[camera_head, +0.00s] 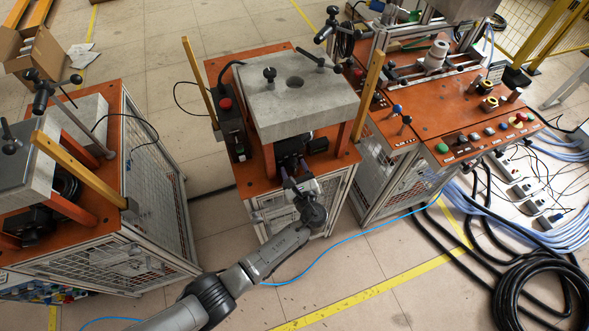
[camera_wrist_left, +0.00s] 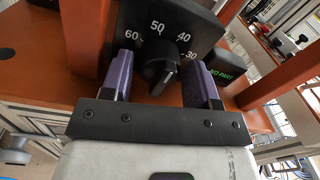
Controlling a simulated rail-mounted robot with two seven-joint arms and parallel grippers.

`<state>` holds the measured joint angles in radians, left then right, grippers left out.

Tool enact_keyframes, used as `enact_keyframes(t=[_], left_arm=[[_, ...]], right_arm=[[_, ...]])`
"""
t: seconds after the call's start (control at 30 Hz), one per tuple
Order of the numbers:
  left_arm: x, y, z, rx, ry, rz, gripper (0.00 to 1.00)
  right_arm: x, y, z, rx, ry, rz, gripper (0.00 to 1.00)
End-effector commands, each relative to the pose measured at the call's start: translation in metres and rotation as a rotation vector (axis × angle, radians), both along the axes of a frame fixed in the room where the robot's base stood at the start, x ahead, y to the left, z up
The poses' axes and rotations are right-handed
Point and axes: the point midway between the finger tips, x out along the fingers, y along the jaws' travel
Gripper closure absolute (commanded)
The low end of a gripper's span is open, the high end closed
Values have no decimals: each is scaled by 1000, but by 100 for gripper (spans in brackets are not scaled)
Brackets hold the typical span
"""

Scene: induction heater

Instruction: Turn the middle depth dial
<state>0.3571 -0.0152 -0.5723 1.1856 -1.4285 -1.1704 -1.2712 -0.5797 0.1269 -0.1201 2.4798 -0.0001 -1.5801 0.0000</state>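The middle depth dial is a black knob (camera_wrist_left: 160,68) on a black panel (camera_wrist_left: 190,18) with white numbers 60, 50, 40 and 30 around it. In the head view the black dial housing (camera_head: 291,146) sits under the grey metal block of the middle station; the knob itself is hard to make out there. My left gripper (camera_head: 293,181) is at the front of that housing. In the left wrist view its two purple fingers (camera_wrist_left: 160,84) are apart, one on each side of the knob, with visible gaps. My right gripper is not in view.
Orange posts (camera_wrist_left: 88,35) flank the dial, and a box with green lettering (camera_wrist_left: 222,72) is to its right. The middle station carries a grey block (camera_head: 296,100) and a red button (camera_head: 225,104). Cables (camera_head: 535,285) lie at right.

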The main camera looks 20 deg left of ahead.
Motion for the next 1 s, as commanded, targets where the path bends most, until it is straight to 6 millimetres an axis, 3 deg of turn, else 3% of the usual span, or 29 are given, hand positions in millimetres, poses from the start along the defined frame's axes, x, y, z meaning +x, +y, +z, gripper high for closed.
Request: enact_keyframes(t=[0.1,0.47,1.0], left_arm=[[0,0,0,0,0,0,34],[-6,-5,0,0,1,-1,34],[-85,-63,-1,-1,2,0,34]], right_arm=[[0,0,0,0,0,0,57],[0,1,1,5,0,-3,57],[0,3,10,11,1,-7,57]])
